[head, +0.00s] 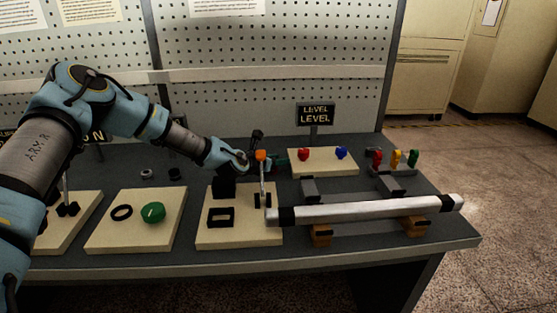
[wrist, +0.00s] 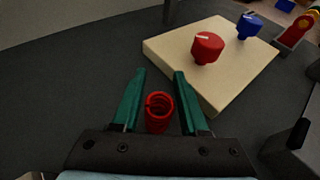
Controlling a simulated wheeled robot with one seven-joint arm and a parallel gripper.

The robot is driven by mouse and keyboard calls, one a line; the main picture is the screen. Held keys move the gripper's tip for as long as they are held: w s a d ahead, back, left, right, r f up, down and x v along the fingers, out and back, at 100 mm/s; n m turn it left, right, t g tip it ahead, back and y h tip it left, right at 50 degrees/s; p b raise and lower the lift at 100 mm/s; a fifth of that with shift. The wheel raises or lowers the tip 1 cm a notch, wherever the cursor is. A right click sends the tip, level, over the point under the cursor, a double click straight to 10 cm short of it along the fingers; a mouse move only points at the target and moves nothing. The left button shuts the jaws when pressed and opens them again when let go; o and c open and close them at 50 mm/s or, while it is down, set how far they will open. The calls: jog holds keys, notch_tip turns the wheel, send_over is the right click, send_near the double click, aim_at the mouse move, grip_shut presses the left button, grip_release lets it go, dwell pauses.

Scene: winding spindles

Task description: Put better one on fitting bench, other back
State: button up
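My gripper (wrist: 160,73) shows in the wrist view with its two green fingers spread apart. A red coil-like piece (wrist: 158,112) shows between the fingers, with a gap to each side. I cannot tell whether it touches the surface below. In the head view my gripper (head: 280,160) is low over the dark bench (head: 450,222), left of the cream board (head: 345,160) with a red knob (head: 303,153) and a blue knob (head: 341,152). The red coil is hidden in the head view. I cannot tell which things are the pair to compare.
A long pale bar (head: 370,208) lies on wooden blocks at the front right. Red, yellow and green pieces (head: 396,158) stand at the right. A LEVEL sign (head: 315,115) stands behind.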

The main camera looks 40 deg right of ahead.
jog(key=shift+r, duration=0.1)
jog(key=shift+r, duration=0.2)
jog(key=shift+a, duration=0.4)
jog(key=b+v, duration=0.3)
jog(key=v, duration=0.8)
jog(key=shift+s, duration=0.1)
jog(key=shift+a, duration=0.1)
